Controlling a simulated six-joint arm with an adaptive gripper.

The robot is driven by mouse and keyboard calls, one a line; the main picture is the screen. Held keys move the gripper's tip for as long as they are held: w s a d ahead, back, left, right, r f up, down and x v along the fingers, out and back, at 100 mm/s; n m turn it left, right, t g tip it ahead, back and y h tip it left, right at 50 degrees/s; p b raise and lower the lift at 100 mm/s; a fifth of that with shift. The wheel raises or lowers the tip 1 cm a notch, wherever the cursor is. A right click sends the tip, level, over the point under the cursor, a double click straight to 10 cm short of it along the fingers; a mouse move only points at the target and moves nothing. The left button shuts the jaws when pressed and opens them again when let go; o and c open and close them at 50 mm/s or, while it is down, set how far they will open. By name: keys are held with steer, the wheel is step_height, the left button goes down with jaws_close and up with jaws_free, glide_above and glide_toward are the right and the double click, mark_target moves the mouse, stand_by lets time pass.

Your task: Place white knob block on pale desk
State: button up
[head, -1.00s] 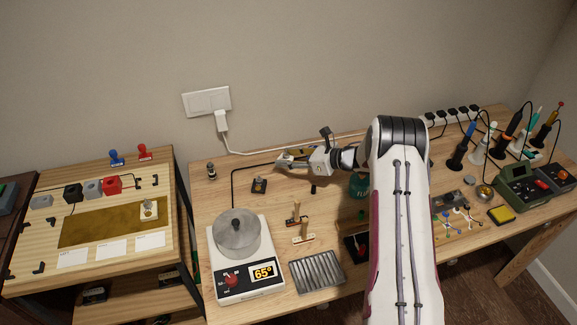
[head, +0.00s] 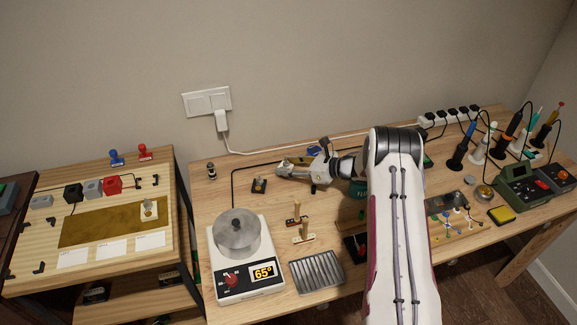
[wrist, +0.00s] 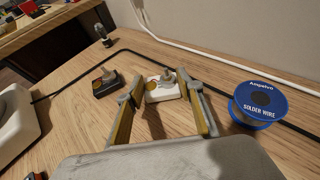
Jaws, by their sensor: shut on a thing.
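The white knob block (wrist: 160,92) has a grey knob on top and a round brass-coloured spot on its face. In the wrist view it sits between my fingertips, and my gripper (wrist: 165,98) is shut on it. In the head view my gripper (head: 284,170) is low over the back of the pale desk (head: 205,205), and the block is hardly distinguishable there. I cannot tell whether the block touches the desktop. A dark knob block (wrist: 108,83) stands on the desk just left of my gripper; it also shows in the head view (head: 259,186).
A blue solder wire spool (wrist: 258,104) stands close to the right of my gripper. A black cable (wrist: 75,80) runs along the back. A small knobbed piece (head: 211,172) stands at the back left.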

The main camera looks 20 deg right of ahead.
steer(key=shift+f, duration=0.15)
steer(key=o, duration=1.1)
steer(key=shift+c, duration=0.2)
steer(key=shift+v, duration=3.8)
